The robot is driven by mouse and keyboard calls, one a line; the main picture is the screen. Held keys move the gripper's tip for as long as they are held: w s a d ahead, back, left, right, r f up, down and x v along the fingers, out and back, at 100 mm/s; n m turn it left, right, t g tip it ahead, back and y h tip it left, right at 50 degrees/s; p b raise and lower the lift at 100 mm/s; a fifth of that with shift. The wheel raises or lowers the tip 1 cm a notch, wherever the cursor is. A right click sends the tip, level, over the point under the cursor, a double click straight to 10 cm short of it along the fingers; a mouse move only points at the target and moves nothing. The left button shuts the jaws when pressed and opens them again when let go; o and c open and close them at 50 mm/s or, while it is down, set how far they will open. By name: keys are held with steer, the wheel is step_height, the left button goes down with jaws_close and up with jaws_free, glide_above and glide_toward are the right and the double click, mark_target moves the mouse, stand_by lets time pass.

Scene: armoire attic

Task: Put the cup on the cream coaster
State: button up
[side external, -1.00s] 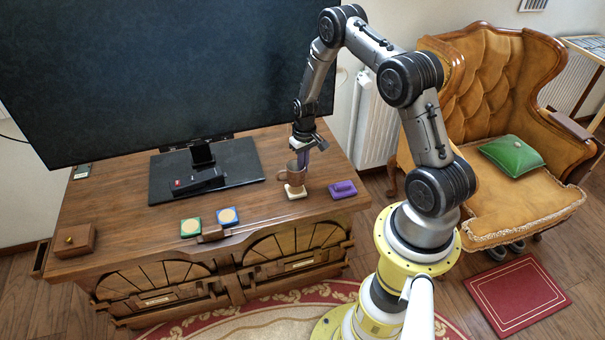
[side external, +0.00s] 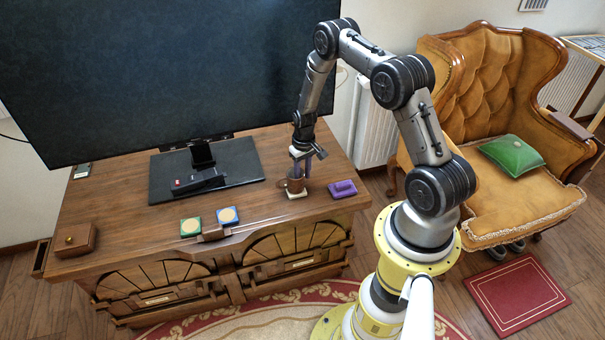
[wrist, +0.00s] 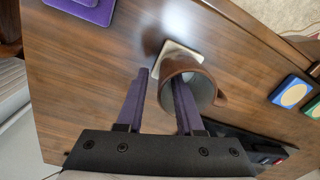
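The brown cup (side external: 296,185) stands upright on the cream coaster (side external: 297,195) near the desk's front right. In the wrist view the cup (wrist: 205,92) covers part of the coaster (wrist: 171,47), whose far edge and corners show. My gripper (side external: 301,176) points down at the cup. Its two purple fingers stand apart, so it is open. In the wrist view my gripper (wrist: 157,80) has one finger outside the cup wall and the other over or inside its mouth; I cannot tell how deep.
A purple coaster (side external: 342,189) lies right of the cup. A green coaster (side external: 190,227) and a blue coaster (side external: 228,216) lie left, by a brown block (side external: 212,233). A large monitor (side external: 170,70) stands behind, and a brown box (side external: 74,240) sits far left.

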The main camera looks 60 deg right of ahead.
step_height(320, 180, up, 12)
steer(key=s+a+r+n+t, duration=0.1)
steer(key=a+r, duration=0.3)
steer(key=r, duration=0.3)
steer(key=s+a+r+t+h, duration=0.1)
steer(key=a+r, duration=0.3)
steer(key=r, duration=0.3)
steer(key=s+a+r+n, duration=0.1)
steer(key=a+r, duration=0.3)
steer(key=r, duration=0.3)
steer(key=s+a+r+n+t, duration=0.1)
steer(key=s+a+r, duration=0.3)
steer(key=s, duration=0.5)
steer(key=s+a+r+n+t, duration=0.2)
steer(key=s+a+r, duration=0.3)
steer(key=s, duration=0.4)
steer(key=shift+s+a+y, duration=0.3)
steer(key=shift+a, duration=0.5)
